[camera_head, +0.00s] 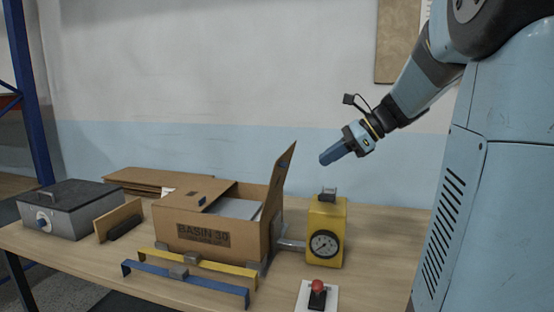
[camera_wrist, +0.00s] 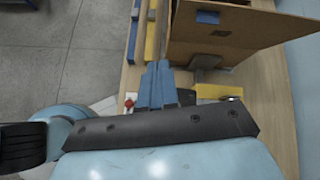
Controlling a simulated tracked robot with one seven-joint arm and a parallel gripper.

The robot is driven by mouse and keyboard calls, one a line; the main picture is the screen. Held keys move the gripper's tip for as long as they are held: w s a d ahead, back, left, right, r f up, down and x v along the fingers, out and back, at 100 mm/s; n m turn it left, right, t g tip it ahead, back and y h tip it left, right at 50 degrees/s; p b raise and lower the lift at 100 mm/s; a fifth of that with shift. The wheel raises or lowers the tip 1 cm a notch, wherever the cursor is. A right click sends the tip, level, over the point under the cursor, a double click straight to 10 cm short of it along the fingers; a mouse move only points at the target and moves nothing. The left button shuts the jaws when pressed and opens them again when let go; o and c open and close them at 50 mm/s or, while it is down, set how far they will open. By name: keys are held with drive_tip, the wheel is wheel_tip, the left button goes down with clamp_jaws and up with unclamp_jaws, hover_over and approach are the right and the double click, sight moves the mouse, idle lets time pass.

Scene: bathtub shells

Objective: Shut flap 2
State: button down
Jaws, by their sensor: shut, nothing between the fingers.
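The cardboard box (camera_head: 190,236), marked BASIN 30, stands on the table. One flap (camera_head: 203,193) lies folded over the left part of its top. Another flap (camera_head: 283,168) stands up steeply at the right side, with a small blue patch on it. White contents show in the gap between. No flap number is readable. In the wrist view the raised flap (camera_wrist: 255,38) fills the upper right. My gripper (camera_head: 326,158) is shut and empty, in the air right of the raised flap and apart from it. Its blue fingers (camera_wrist: 158,82) also show in the wrist view.
A yellow gauge block (camera_head: 327,222) stands close right of the box, below my gripper. A red-knobbed switch (camera_head: 318,292) is at the front. Yellow (camera_head: 205,266) and blue (camera_head: 190,279) bars lie before the box. A grey case (camera_head: 70,208) is at left.

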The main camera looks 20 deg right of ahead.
drive_tip(key=w+d+r+m+t+y, duration=0.1)
drive_tip(key=w+d+m, duration=0.2)
drive_tip(key=w+d, duration=0.1)
approach(278, 164)
drive_tip(key=a+f, duration=0.3)
drive_tip(key=shift+w+a+r, duration=0.1)
drive_tip(key=shift+w+a, duration=0.7)
drive_tip(key=shift+w, duration=0.1)
